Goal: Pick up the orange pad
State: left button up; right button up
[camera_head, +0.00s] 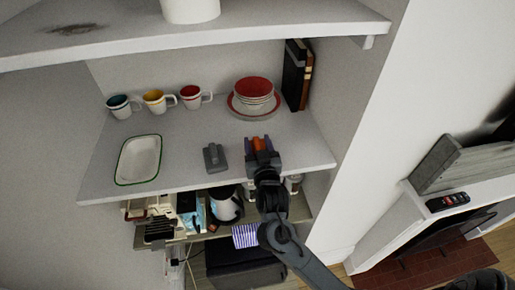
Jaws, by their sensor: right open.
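The orange pad (260,144) is on the grey shelf (185,140), near its front edge and right of the middle. My right gripper (262,148) reaches in from below, with its open fingers on either side of the pad. The gripper hides part of the pad, and I cannot tell whether the fingers touch it. My left gripper is not in view.
A dark grey object (214,158) lies just left of my gripper. Stacked red bowls on a plate (254,98) and dark books (294,75) stand behind. Mugs (155,101) and a green-rimmed white dish (139,160) are left. Another shelf (215,42) hangs above.

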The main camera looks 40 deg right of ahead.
jog(key=shift+w+d, duration=0.1)
jog(key=shift+w, duration=0.1)
jog(key=shift+c, duration=0.4)
grip_shut()
jog(key=shift+r, duration=0.1)
